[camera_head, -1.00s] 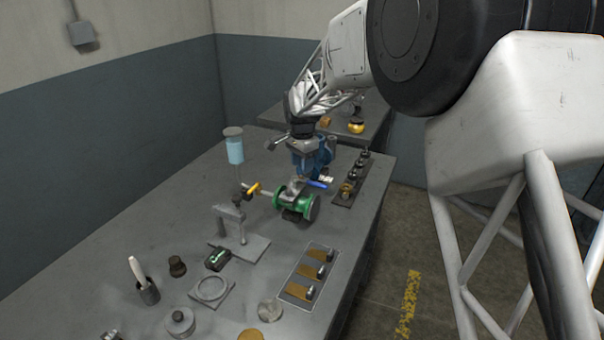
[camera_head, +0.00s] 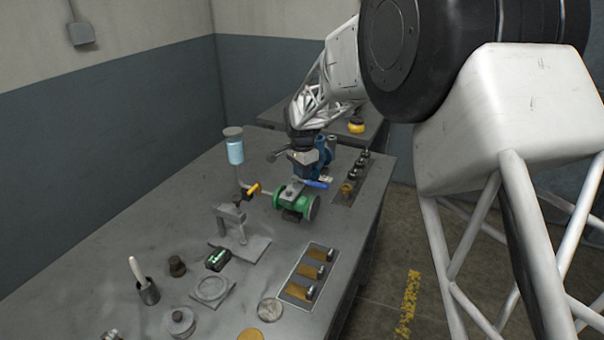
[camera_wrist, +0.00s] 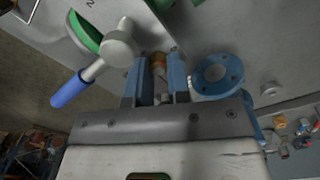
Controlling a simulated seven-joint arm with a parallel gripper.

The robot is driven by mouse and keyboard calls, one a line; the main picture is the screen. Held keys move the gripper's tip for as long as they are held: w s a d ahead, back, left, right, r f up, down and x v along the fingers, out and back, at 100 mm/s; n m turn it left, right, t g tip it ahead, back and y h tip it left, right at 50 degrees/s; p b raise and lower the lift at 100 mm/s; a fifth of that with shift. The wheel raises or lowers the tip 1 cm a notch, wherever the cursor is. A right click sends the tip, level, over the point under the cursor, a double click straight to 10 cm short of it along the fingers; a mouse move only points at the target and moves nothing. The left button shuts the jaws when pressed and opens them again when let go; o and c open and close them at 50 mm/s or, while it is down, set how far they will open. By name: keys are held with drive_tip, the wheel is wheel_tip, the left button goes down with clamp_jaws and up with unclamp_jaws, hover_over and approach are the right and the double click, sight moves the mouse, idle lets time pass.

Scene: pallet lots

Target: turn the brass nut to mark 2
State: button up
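The brass nut (camera_wrist: 158,61) shows in the wrist view between the tips of my gripper's two blue fingers (camera_wrist: 157,72). The fingers stand apart with the nut in the gap, and I cannot tell whether they touch it. In the head view my gripper (camera_head: 303,168) is beside the green valve (camera_head: 312,207), and the nut cannot be made out there. A dark mark that looks like a 2 (camera_wrist: 90,3) is on a pale surface at the top of the wrist view.
The valve's lever with a blue grip (camera_head: 316,184) is close by; it also shows in the wrist view (camera_wrist: 70,90). A blue flanged body (camera_head: 325,152) stands just behind my gripper. A rack of dark knobs (camera_head: 357,171) is to the right.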

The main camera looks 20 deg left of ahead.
clamp_jaws()
drive_tip(key=shift+a+n, duration=0.1)
drive_tip(key=shift+n, duration=2.2)
drive_tip(key=o, duration=0.7)
unclamp_jaws()
drive_tip(key=shift+o, duration=0.2)
drive_tip(key=shift+r, duration=3.9)
